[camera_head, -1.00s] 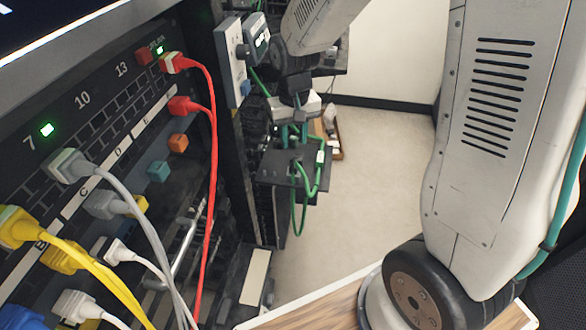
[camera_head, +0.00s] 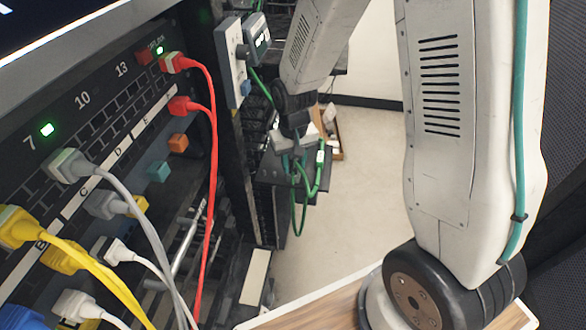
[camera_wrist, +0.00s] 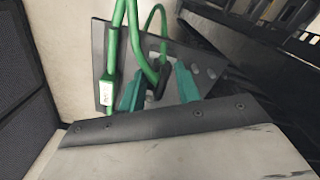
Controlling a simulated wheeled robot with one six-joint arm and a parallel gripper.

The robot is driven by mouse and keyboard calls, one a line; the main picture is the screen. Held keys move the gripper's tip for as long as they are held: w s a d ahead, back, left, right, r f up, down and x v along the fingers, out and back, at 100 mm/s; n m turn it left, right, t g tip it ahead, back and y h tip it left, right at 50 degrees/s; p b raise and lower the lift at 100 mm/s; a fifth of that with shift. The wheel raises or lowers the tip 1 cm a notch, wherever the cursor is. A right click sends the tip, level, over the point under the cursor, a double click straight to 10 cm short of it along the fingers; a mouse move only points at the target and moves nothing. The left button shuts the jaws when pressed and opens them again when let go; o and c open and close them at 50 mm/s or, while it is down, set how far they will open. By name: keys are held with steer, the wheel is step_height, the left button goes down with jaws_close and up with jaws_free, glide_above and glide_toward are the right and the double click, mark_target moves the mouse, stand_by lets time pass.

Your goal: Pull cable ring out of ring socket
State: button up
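The green cable (camera_head: 318,172) loops at a dark socket plate (camera_head: 268,170) that juts out beside the rack. In the wrist view the green cable (camera_wrist: 133,40) runs into a black ring-like end (camera_wrist: 160,82) at the plate (camera_wrist: 98,50). My gripper (camera_head: 293,162) is at the plate in the head view, its teal fingertips partly hidden. In the wrist view my gripper (camera_wrist: 160,88) has its teal fingers apart, one on each side of the black end, with a gap visible on the right. The ring socket itself is hidden behind the cable end.
A rack panel with yellow, grey, white and red cables (camera_head: 213,150) fills the left. A grey box with a display (camera_head: 257,38) is above the plate. A wooden tabletop (camera_head: 320,305) lies in front. The floor (camera_head: 355,200) right of the plate is clear.

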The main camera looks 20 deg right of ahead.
mark_target(294, 165)
jaws_close()
steer(key=shift+r, duration=0.85)
stand_by(0.8)
steer(key=shift+r, duration=1.7)
